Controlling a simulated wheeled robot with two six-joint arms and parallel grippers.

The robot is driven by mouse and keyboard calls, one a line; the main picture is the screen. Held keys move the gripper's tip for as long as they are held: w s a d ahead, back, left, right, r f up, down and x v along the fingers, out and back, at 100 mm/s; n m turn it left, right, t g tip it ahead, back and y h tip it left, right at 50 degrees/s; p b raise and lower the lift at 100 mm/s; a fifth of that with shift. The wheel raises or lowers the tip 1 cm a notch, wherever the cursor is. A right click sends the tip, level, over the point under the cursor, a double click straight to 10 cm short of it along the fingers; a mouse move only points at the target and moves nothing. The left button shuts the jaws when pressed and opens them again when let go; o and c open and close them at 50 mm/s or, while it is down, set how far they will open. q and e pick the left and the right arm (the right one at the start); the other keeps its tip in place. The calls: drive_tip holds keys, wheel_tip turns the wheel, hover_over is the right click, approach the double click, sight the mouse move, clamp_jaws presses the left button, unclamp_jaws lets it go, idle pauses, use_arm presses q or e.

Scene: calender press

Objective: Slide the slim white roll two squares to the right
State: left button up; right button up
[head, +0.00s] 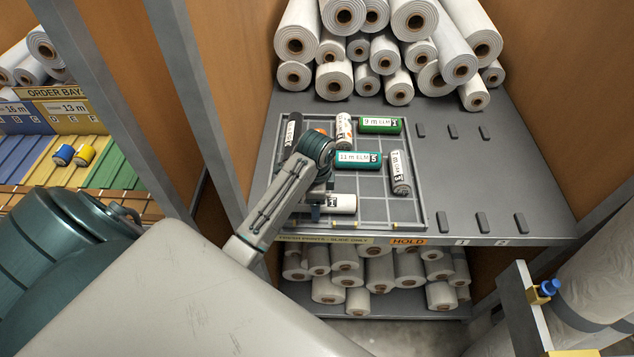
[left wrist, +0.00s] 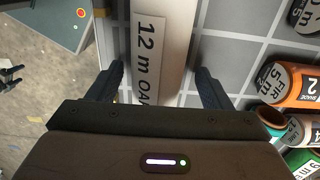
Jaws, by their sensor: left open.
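The slim white roll (head: 346,204) lies left to right near the front edge of the gridded tray (head: 424,222). Its left part is hidden by my left gripper (head: 318,203) in the head view. In the left wrist view the roll (left wrist: 160,60) shows a label reading 12 m OAK. My left gripper (left wrist: 158,88) is open, with one finger along each side of the roll. I cannot tell whether either finger touches it.
A teal roll (head: 358,158) and a grey-white roll (head: 400,172) lie farther back. Squares right of the slim roll look clear.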

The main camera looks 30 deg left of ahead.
sight(354, 198)
use_arm(q)
drive_tip(key=shift+s, duration=0.35)
drive_tip(key=shift+c, duration=0.6)
drive_tip(key=c, duration=0.8)
drive_tip(key=shift+c, duration=1.1)
drive_tip(key=shift+w+d, duration=0.6)
drive_tip(key=shift+d, duration=0.2)
drive_tip(key=shift+w+d, duration=0.55)
drive_tip(key=shift+d, duration=0.3)
drive_tip(key=shift+w+d, duration=0.5)
drive_tip(key=shift+d, duration=0.3)
drive_tip(key=shift+w+d, duration=0.5)
drive_tip(key=shift+d, duration=0.3)
drive_tip(key=shift+w+d, duration=0.45)
drive_tip(key=shift+d, duration=0.3)
drive_tip(key=shift+w+d, duration=0.2)
drive_tip(key=shift+d, duration=0.05)
use_arm(e)
drive_tip(key=shift+s+a, duration=0.2)
drive_tip(key=shift+a, duration=0.3)
